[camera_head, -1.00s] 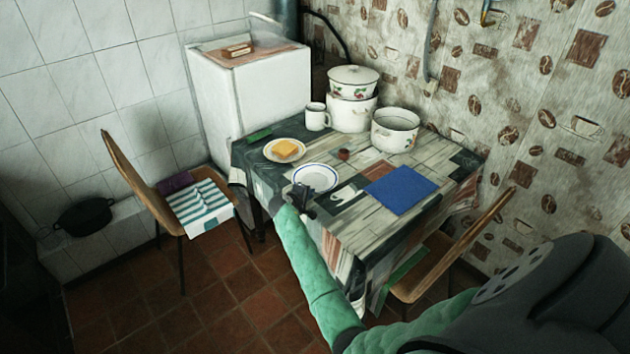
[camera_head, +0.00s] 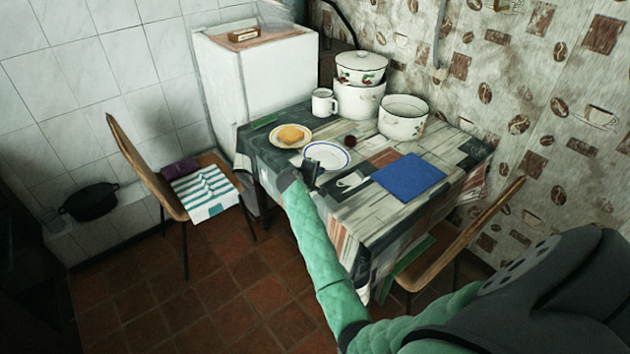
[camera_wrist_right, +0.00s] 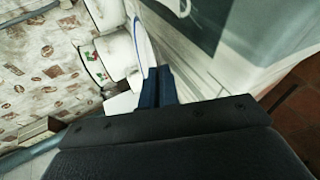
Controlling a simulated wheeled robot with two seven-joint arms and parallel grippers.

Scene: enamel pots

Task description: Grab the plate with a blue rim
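The white plate with a blue rim (camera_head: 327,155) is near the table's front left edge in the head view. It seems slightly raised off the tabletop. My right gripper (camera_head: 312,172) is at the plate's near edge. In the right wrist view its two dark blue fingers (camera_wrist_right: 158,86) are close together, and the plate's blue rim (camera_wrist_right: 138,32) runs down to them, so it appears shut on the rim. The exact contact is partly hidden. My left gripper is not in view.
A plate with bread (camera_head: 273,140) is just left. A white mug (camera_head: 324,103), stacked pots (camera_head: 358,100) and an open pot (camera_head: 402,118) stand behind. A small dark red item (camera_head: 350,141) is close at the right. A blue mat (camera_head: 409,177) lies right.

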